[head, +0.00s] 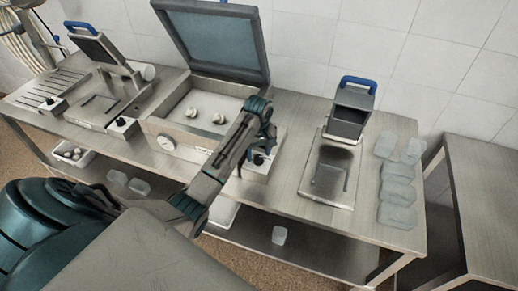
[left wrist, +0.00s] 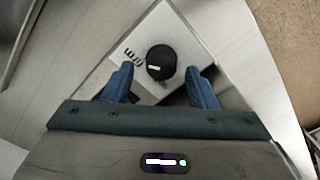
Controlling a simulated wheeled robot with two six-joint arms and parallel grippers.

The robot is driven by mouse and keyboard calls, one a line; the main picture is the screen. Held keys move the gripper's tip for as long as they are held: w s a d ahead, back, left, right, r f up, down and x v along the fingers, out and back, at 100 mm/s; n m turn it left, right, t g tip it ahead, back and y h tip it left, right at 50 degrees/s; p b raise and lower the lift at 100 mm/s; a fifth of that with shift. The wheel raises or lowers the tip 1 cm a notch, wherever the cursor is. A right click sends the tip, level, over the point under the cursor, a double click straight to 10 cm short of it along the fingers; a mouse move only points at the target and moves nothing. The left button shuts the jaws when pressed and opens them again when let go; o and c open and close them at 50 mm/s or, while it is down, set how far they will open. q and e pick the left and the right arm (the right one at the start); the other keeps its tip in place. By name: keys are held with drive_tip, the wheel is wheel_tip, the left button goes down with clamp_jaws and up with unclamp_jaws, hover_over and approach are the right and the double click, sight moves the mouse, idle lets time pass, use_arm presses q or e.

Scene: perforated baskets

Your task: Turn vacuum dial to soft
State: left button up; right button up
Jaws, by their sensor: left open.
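The vacuum dial (left wrist: 160,62) is a round black knob with a short white mark on a pale metal panel (left wrist: 172,28). Its white mark lies at the lower left of the knob in the left wrist view. Dark lettering, partly legible as "firm", is printed beside the knob on that side; I cannot read a "soft" label. In the head view the dial (head: 258,160) is on a small box at the machine's right. My left gripper (left wrist: 160,72) is open, with its blue fingers on either side of the dial; contact cannot be told. My right gripper is not in view.
Bare table lies between the dial and that device.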

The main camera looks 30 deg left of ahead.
use_arm(q)
drive_tip(key=shift+s+f, duration=0.1)
drive_tip(key=shift+f, duration=0.55)
drive_tip(key=shift+d, duration=0.1)
drive_tip(key=shift+s, duration=0.1)
drive_tip(key=shift+c, duration=0.9)
drive_tip(key=c, duration=0.8)
drive_tip(key=shift+n, duration=1.6)
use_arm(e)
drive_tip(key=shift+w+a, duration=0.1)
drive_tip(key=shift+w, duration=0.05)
